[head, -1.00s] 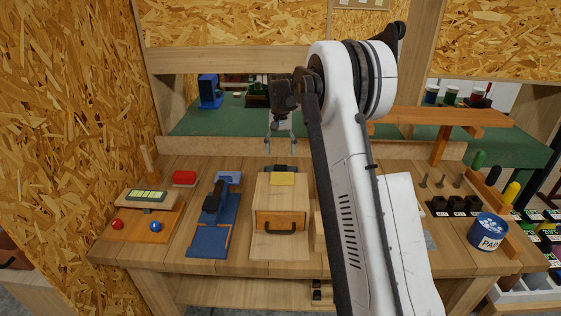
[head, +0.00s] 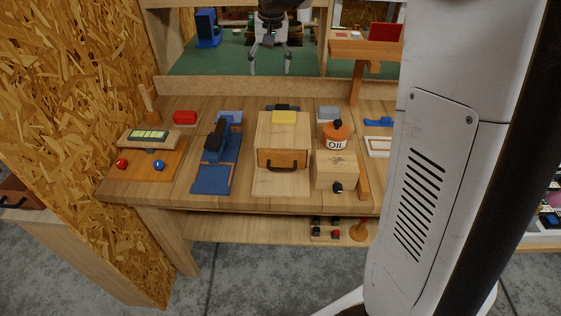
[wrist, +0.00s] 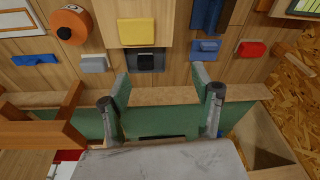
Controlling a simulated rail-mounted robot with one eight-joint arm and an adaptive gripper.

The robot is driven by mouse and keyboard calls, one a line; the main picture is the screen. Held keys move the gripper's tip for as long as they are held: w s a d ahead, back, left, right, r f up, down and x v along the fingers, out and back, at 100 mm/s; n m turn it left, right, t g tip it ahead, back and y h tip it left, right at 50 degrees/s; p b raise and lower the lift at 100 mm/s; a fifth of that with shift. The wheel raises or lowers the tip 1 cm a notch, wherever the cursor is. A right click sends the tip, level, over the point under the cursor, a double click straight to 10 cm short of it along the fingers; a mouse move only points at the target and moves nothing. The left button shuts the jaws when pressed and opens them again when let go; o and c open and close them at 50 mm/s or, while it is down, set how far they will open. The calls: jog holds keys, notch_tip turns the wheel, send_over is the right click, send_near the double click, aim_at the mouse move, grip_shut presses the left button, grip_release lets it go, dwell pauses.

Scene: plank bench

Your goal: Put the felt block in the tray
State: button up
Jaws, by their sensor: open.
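I cannot tell for sure which block is the felt one. A yellow block (head: 284,117) lies on top of the wooden drawer box (head: 268,133); it also shows in the wrist view (wrist: 137,32). A red block (head: 185,117), a grey block (head: 328,113) and a small blue block (head: 231,116) lie along the back of the bench. A white-rimmed shallow tray (head: 379,154) lies at right, partly hidden by my arm. My gripper (head: 270,69) is open and empty, beyond the bench's back edge; its fingers show in the wrist view (wrist: 162,82), apart from every block.
A panel with knobs (head: 141,159) is at far left, beside the chipboard wall (head: 110,90). A dark item (wrist: 146,61) sits behind the yellow block.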

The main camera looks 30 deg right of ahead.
jog(key=s+a+r+n+t, duration=0.1)
jog(key=s+a, duration=0.3)
jog(key=s, duration=0.4)
jog(key=s+a+r+n+t, duration=0.15)
jog(key=s+a, duration=0.25)
jog(key=s, duration=0.5)
jog(key=s+a+f+t, duration=0.1)
jog(key=s+a+f, duration=0.1)
jog(key=s, duration=0.5)
jog(key=s+a+f+n+t, duration=0.1)
jog(key=s+a+f, duration=0.1)
jog(key=s+f, duration=0.2)
jog(key=s, duration=0.3)
jog(key=shift+a+f, duration=0.35)
jog(key=shift+s+n, duration=0.1)
jog(key=shift+n, duration=0.15)
